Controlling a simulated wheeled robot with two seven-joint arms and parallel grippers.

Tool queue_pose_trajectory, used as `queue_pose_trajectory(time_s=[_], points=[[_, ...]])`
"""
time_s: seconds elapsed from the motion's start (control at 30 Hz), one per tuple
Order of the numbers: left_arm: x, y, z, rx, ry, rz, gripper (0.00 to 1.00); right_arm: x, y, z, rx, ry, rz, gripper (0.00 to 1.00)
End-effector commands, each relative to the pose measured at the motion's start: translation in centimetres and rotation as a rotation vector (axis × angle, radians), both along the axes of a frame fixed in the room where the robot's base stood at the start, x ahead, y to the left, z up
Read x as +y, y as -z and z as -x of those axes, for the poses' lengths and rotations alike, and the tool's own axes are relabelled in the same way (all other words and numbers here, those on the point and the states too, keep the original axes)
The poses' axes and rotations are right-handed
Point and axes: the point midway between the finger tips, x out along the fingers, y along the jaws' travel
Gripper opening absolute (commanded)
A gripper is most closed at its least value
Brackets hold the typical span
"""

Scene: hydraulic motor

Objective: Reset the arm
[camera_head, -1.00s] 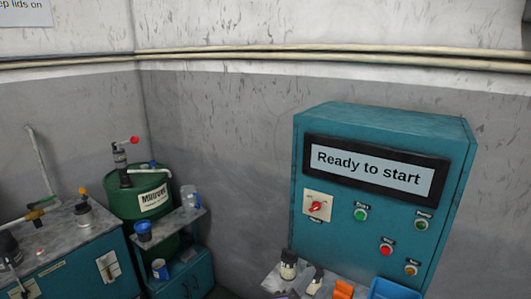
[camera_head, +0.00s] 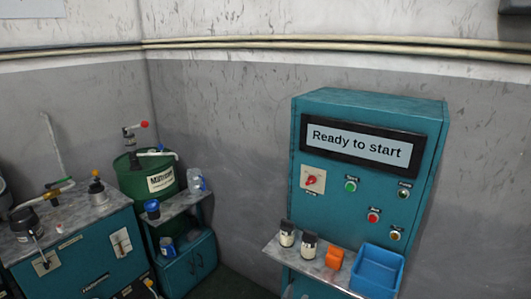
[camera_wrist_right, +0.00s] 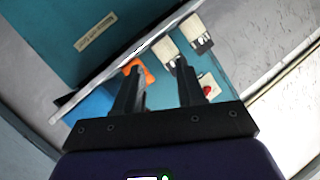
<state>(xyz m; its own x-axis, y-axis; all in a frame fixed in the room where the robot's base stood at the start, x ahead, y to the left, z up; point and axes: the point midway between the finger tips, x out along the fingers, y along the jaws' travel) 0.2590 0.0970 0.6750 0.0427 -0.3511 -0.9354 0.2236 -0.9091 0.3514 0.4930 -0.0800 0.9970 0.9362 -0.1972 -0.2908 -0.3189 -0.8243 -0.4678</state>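My right gripper (camera_wrist_right: 158,85) is open in the right wrist view, with a clear gap between its two dark fingers and nothing held. Beyond the fingers are the shelf items and the red knob (camera_wrist_right: 207,87) of the teal control cabinet. In the head view the cabinet (camera_head: 425,150) has a screen (camera_head: 355,142) reading "Ready to start", and a red rotary switch (camera_head: 312,181). Neither gripper can be made out clearly in the head view. My left gripper is not seen.
The cabinet's shelf (camera_head: 345,284) holds two dark-lidded jars (camera_head: 287,233) (camera_head: 308,246), an orange part (camera_head: 334,258) and a blue bin (camera_head: 377,271). At left stand a teal workbench (camera_head: 90,262) and a green drum (camera_head: 130,180). A small side shelf (camera_head: 178,206) carries containers.

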Motion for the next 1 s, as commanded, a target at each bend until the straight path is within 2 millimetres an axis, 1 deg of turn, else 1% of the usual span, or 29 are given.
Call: queue_pose_trajectory(time_s=[0.03,0.07,0.1,0.17,0.2,0.27,0.3,0.37,0.4,0.47,0.5,0.6,0.63,0.7,0.77,1.0], points=[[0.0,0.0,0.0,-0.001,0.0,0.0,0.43,-0.6,3.9,0.0,0.092,-0.042,0.01,0.39],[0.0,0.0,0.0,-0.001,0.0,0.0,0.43,-0.8,6.2,0.2,0.148,-0.077,0.011,0.39],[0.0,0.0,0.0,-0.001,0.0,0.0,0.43,-1.0,9.2,0.8,0.228,-0.124,0.011,0.39],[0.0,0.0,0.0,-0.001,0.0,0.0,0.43,-1.3,13.7,2.2,0.351,-0.194,0.0,0.39],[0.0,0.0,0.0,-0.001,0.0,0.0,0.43,-1.4,16.4,3.5,0.433,-0.24,-0.012,0.39],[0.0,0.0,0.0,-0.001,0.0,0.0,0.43,-1.7,20.4,5.9,0.56,-0.306,-0.036,0.39],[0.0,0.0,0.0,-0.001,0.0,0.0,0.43,-1.8,22.7,7.8,0.643,-0.35,-0.056,0.39],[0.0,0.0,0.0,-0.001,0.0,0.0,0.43,-1.9,25.7,10.9,0.762,-0.411,-0.09,0.39],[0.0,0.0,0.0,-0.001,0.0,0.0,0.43,-2.0,27.4,12.9,0.835,-0.449,-0.115,0.39],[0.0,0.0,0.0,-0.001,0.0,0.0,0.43,-2.0,29.3,15.9,0.931,-0.502,-0.15,0.39],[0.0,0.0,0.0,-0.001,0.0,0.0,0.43,-1.9,30.2,17.7,0.988,-0.533,-0.174,0.39],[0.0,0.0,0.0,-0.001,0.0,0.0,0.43,-1.8,31.6,21.1,1.088,-0.593,-0.218,0.39],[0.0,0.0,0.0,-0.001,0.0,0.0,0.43,-1.7,31.8,21.8,1.11,-0.605,-0.229,0.39],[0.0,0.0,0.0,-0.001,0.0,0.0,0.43,-1.7,32.1,23.0,1.141,-0.626,-0.243,0.39],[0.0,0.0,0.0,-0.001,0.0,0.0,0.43,-1.7,32.2,23.4,1.153,-0.636,-0.247,0.39],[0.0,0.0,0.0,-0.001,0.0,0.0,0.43,-1.7,32.2,23.5,1.155,-0.638,-0.247,0.39]])
